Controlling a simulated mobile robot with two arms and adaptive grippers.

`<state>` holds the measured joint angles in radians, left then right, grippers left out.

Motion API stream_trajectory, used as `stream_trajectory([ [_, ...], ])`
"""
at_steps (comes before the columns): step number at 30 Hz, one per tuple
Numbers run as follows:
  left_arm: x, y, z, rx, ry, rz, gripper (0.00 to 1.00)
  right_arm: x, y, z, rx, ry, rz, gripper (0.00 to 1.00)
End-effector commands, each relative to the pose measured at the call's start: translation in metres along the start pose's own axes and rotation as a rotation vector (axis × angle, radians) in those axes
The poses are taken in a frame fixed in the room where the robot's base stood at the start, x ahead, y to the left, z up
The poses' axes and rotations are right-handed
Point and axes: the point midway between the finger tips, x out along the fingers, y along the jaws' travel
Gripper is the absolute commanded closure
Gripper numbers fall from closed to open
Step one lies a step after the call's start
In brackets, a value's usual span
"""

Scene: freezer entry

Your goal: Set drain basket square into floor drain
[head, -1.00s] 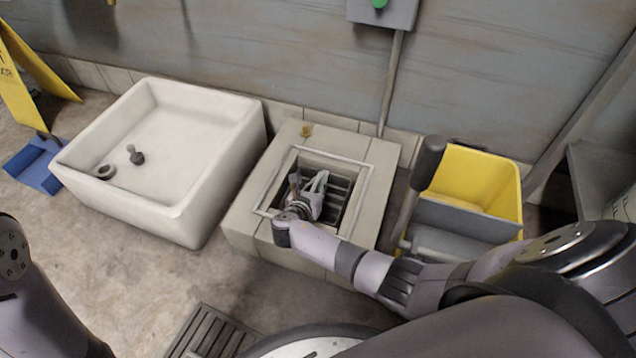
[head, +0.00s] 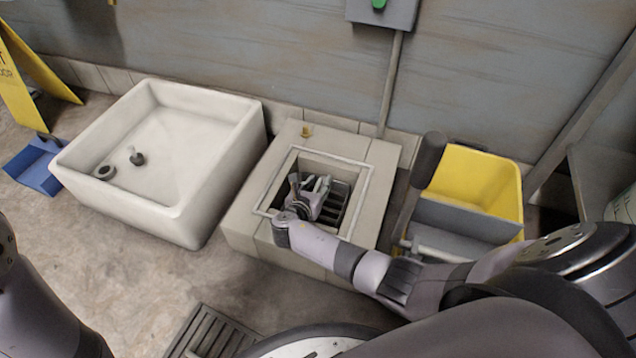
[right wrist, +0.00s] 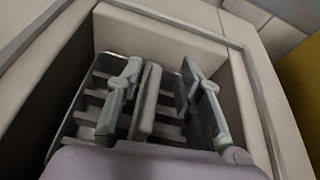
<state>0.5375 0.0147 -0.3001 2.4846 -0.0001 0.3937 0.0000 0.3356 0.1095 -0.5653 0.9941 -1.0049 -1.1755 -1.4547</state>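The floor drain (head: 345,158) is a square opening with a pale metal frame in a raised tiled block. The dark slatted drain basket (head: 335,207) is down inside the opening, below the rim. It looks roughly in line with the walls; its full seating is hidden. My right gripper (head: 318,187) reaches down into the opening over the basket. In the right wrist view its fingers (right wrist: 160,68) stand apart on either side of the basket's upright middle bar (right wrist: 147,100), with a gap at the right finger. My left gripper is out of view.
A white sink basin (head: 185,125) stands left of the drain block. A yellow mop bucket (head: 480,180) with a grey wringer stands close on the right. A floor grate (head: 210,335) lies in front. The wall is close behind.

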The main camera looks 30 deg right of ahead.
Motion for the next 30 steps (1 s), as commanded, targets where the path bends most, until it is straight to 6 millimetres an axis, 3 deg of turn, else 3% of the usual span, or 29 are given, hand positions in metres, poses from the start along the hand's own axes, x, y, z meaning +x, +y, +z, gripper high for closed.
stream_trajectory([
  [1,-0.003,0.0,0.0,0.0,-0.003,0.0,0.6,-0.002,-0.002,-0.015,-0.013,0.02,0.002,0.63],
  [11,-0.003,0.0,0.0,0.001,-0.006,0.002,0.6,-0.006,-0.001,-0.016,-0.013,0.021,0.005,0.63],
  [24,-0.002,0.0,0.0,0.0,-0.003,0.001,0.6,-0.069,0.0,-0.004,-0.002,0.006,0.006,0.63],
  [30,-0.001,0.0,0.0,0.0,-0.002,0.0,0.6,-0.078,0.0,0.001,0.001,-0.002,0.003,0.63],
])
